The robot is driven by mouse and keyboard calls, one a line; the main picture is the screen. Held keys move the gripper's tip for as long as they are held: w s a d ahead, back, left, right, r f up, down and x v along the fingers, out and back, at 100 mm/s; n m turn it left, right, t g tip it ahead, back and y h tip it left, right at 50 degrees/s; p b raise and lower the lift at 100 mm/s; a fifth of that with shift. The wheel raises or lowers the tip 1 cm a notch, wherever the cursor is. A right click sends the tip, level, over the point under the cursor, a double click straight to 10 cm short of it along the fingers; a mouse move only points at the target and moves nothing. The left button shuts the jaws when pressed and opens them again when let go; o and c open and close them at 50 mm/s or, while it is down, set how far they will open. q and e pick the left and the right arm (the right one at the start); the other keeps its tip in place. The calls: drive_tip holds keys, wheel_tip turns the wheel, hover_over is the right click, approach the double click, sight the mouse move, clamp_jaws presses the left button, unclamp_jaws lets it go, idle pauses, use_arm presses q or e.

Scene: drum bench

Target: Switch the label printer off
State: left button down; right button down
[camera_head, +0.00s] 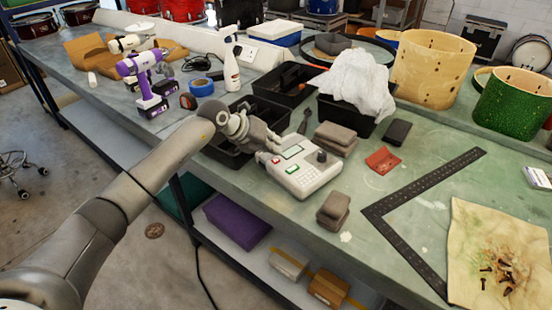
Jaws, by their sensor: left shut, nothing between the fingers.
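The label printer (311,174) is a pale grey box on the green bench, near its front edge. Its top carries a small screen, a red button, a green button and a dark knob at the right. My left gripper (277,148) is shut and empty. Its fingertips are at the printer's back left edge, close to the screen; I cannot tell whether they touch it. The red button (276,160) shows just below the fingertips, and the green button (292,168) is to its right. My right gripper is not in view.
Black bins (275,83) stand behind the printer, one holding a white cloth (356,82). Grey sanding blocks (333,211) lie to the right, near a red cloth (383,160). A black steel square (404,248) lies at the front right.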

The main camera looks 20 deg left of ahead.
sight(274, 160)
use_arm(q)
wheel_tip(274, 160, up, 6)
drive_tip(key=p, duration=0.4)
idle(0.4)
